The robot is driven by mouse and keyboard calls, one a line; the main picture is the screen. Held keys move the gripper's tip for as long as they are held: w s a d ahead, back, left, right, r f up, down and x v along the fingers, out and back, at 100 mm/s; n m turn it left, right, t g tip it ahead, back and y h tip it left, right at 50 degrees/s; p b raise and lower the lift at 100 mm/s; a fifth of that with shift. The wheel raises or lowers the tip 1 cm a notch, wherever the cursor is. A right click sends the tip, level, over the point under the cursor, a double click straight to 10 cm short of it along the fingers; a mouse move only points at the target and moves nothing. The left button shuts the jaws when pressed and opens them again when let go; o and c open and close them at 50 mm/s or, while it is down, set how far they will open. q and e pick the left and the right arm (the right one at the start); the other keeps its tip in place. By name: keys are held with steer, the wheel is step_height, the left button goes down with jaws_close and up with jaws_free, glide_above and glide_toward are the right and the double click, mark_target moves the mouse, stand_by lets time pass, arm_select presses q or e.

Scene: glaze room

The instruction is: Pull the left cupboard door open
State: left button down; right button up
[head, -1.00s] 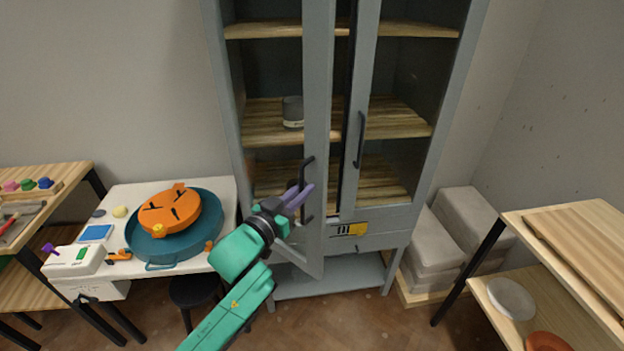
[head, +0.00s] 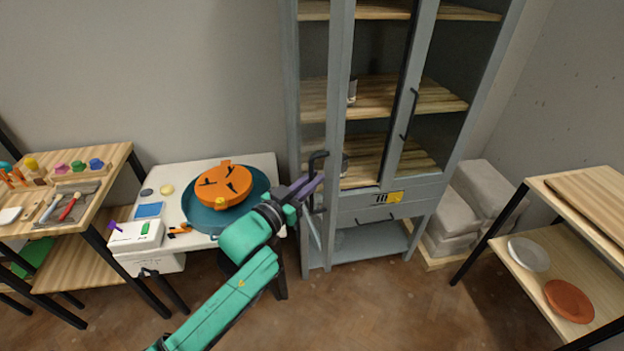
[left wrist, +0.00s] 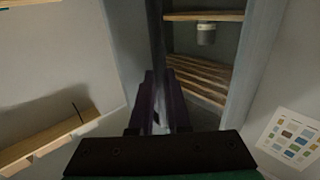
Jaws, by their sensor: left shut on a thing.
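The grey cupboard (head: 370,208) stands against the back wall. Its left door (head: 340,75) is swung well open toward me, seen nearly edge-on, and the shelves show behind it. The left door's black handle (head: 317,160) is at my left gripper (head: 310,187), whose purple fingers are shut on it. In the left wrist view the fingers (left wrist: 158,105) point at the door edge, and the handle between them is hard to make out. The right door (head: 420,80) is shut, with its own black handle (head: 411,112). My right gripper is not in view.
A white table (head: 265,165) with a teal wheel (head: 255,205) and an orange disc (head: 222,184) stands left of the cupboard. Wrapped blocks (head: 450,235) and a wooden shelf (head: 590,190) stand right. The floor in front is clear.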

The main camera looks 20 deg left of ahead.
arm_select(q)
steer(key=shift+a+r, duration=0.1)
steer(key=c, duration=0.9)
jaws_free()
steer(key=shift+s+a, duration=0.1)
steer(key=shift+s, duration=0.1)
steer(key=b+v, duration=0.3)
steer(key=v, duration=1.1)
steer(key=shift+s, duration=0.1)
